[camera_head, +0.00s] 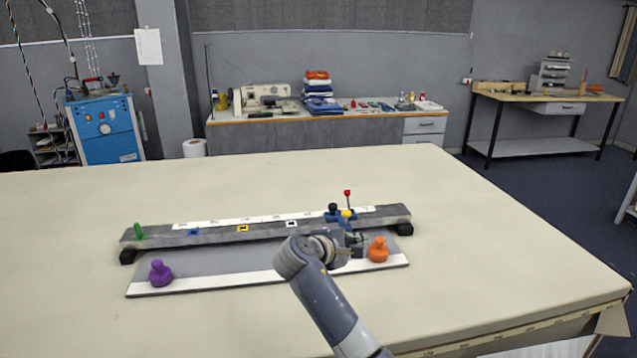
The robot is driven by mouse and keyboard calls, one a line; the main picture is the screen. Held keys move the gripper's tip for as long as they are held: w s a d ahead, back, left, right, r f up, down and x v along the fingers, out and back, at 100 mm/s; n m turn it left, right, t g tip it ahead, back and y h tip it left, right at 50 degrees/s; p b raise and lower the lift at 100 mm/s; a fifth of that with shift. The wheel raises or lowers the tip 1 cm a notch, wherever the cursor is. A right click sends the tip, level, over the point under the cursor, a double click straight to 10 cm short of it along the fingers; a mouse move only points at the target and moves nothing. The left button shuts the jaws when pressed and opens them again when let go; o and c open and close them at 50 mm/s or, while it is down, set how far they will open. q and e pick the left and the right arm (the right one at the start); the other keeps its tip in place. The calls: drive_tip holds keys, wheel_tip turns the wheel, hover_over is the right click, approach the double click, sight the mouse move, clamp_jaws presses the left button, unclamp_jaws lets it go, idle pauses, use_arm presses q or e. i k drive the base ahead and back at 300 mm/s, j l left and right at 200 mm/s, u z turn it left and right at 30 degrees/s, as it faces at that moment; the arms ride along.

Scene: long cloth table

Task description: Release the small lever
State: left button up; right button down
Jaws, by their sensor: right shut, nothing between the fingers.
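A long grey rail (190,237) lies across the cloth table with a white marked strip along its back. Near its right end sits a blue block (332,217) with a black knob (332,208), a yellow part (348,214) and a thin upright lever with a red tip (347,193). I cannot tell which part is the small lever. A green piece (139,231) stands at the rail's left end. My right gripper (358,241) is shut and empty, just in front of the blue block; whether they touch is unclear. My arm hides part of the rail and board. My left gripper is out of view.
A grey board with a white front edge (200,285) lies before the rail, with a purple knob (160,272) at left and an orange knob (378,250) right of my gripper. The cloth table (500,260) is clear around them.

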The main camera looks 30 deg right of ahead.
sight(346, 193)
drive_tip(key=i, duration=0.85)
